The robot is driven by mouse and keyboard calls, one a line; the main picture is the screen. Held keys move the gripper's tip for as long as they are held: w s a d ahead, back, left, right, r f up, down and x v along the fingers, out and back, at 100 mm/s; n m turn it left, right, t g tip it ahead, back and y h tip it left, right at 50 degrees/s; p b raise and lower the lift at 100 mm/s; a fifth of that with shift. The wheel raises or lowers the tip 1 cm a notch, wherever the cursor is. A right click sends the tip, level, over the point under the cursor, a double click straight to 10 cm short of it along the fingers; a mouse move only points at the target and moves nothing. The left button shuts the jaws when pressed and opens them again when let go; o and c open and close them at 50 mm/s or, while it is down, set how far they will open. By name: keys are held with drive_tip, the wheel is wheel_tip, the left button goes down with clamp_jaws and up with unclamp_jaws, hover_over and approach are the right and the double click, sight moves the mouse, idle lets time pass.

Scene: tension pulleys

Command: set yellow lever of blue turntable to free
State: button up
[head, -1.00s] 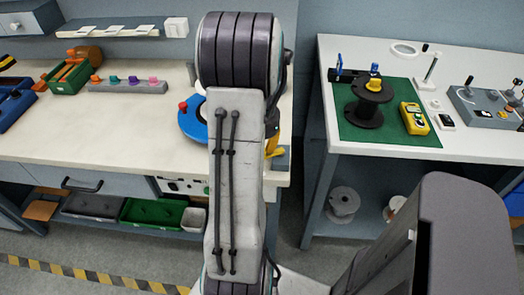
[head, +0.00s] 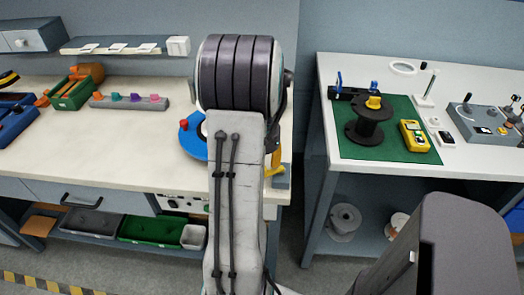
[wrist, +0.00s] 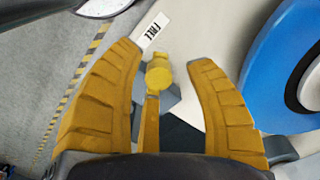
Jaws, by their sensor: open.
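The blue turntable (head: 192,140) is on the left bench near its right end, partly hidden behind my arm. In the wrist view, part of its blue disc (wrist: 278,60) fills the right side. The yellow lever (wrist: 158,74) has a round knob and stands between my fingers, with gaps on both sides. A white label reading FREE (wrist: 151,30) lies just beyond the left fingertip. My gripper (wrist: 165,60) is open around the lever, its yellow fingers apart. In the head view my arm hides most of the gripper, and only a bit of yellow shows at its right.
A grey rack with coloured pegs (head: 130,103) and a green bin (head: 75,93) stand further left on the bench. A gap separates it from the right bench, which has a green mat (head: 385,150), a black spool (head: 368,120) and a grey control box (head: 483,122).

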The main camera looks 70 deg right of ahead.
wheel_tip(320, 180, up, 11)
idle(0.5)
idle(0.7)
